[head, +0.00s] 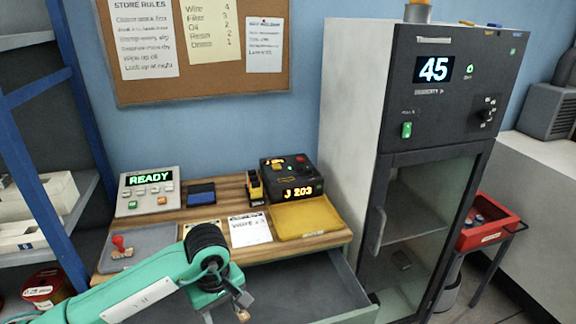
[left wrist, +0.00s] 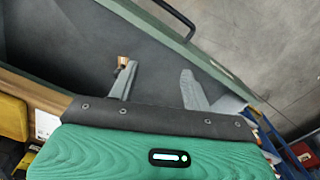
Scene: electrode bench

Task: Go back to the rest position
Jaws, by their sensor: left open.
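My left gripper (head: 243,306) reaches in from the lower left of the head view, on a green arm, over the open grey desk drawer (head: 300,282). In the left wrist view my gripper (left wrist: 156,72) has its two grey fingers well apart with nothing between them. A small orange-brown patch shows at the tip of one finger; I cannot tell what it is. The drawer (left wrist: 95,30) lies below the fingers, and the part of its floor that shows is bare. My right gripper is in neither view.
The wooden desk (head: 222,215) bears a READY panel (head: 149,190), a red stamp (head: 120,243), a black J 203 device (head: 292,180) and a yellow tray (head: 303,218). A tall cabinet (head: 432,170) stands right; a blue-framed shelf (head: 40,190) stands left.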

